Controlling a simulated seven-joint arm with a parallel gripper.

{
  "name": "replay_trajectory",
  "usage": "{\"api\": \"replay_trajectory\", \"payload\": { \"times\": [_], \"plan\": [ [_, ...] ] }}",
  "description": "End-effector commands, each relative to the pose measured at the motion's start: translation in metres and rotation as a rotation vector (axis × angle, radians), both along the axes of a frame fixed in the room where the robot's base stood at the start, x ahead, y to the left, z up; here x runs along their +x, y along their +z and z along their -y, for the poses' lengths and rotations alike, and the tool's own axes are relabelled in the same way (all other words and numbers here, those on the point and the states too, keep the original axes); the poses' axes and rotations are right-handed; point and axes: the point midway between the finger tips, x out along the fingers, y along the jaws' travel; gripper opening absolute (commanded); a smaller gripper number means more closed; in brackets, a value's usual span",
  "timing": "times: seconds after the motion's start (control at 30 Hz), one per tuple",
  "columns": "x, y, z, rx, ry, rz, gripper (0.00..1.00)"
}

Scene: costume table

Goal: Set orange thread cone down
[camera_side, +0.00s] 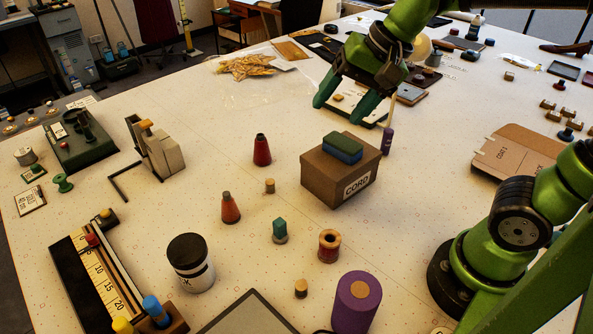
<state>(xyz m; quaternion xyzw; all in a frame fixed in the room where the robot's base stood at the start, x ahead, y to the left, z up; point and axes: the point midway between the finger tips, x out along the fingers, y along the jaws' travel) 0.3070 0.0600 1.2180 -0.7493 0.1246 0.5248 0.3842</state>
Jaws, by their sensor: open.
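The orange thread cone (230,208) stands upright on the white patterned table (215,160), left of the middle, in front of the dark red cone (262,150). Nothing touches it. My gripper (341,108) is up and to the right of the cone, beyond the cardboard box. Its two green fingers are spread apart, pointing down, with nothing held between them. The gripper is well clear of the cone.
A brown cardboard box (326,184) marked CORD carries green and blue blocks (342,147).

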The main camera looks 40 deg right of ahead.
Motion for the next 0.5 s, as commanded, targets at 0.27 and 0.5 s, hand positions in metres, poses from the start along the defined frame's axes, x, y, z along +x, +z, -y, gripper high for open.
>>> {"api": "replay_trajectory", "payload": {
  "times": [0.27, 0.5],
  "plan": [
    [-0.064, -0.018, 0.025, -0.208, 0.269, 0.236, 0.67],
    [-0.072, -0.024, 0.028, -0.251, 0.314, 0.266, 0.67]
  ]
}}
